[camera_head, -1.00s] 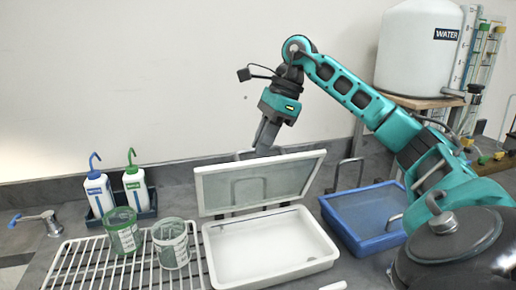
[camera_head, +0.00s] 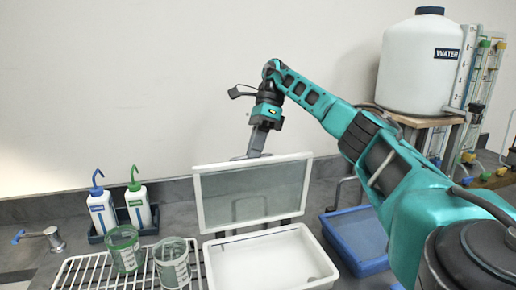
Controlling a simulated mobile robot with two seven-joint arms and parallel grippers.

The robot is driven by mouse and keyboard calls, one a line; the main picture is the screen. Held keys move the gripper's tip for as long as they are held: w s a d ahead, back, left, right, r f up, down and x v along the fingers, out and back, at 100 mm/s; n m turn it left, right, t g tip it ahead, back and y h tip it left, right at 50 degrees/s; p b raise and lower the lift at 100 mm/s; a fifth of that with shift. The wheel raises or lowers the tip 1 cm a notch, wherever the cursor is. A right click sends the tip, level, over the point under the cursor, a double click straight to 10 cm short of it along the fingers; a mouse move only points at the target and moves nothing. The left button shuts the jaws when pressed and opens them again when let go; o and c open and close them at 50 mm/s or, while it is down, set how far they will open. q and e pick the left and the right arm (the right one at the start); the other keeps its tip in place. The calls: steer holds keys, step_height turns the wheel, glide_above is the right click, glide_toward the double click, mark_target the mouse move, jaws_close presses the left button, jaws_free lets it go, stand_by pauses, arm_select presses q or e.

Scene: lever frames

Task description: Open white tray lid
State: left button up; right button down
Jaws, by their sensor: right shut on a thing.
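The white tray (camera_head: 318,256) stands on the counter with its white-framed, see-through lid (camera_head: 250,193) raised close to upright at its back edge. My right gripper (camera_head: 254,153) is behind the lid's top edge, shut on the lid's handle, which is mostly hidden by the lid and the fingers. The tray's inside looks empty. My left gripper is not in view.
A blue tray (camera_head: 362,238) stands right of the white tray, partly behind my right arm. A wire rack (camera_head: 85,275) with two green-marked beakers (camera_head: 122,249) (camera_head: 172,262) is at left. Two wash bottles (camera_head: 102,209) (camera_head: 138,205) stand behind it. A water tank (camera_head: 415,70) is at back right.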

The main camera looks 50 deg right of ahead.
steer(key=shift+w+d+f, duration=0.1)
steer(key=shift+f, duration=0.35)
steer(key=c, duration=1.4)
jaws_free()
steer(key=shift+w+d+f, duration=0.1)
steer(key=shift+w, duration=0.05)
steer(key=shift+o, duration=1.2)
steer(key=shift+r, duration=0.2)
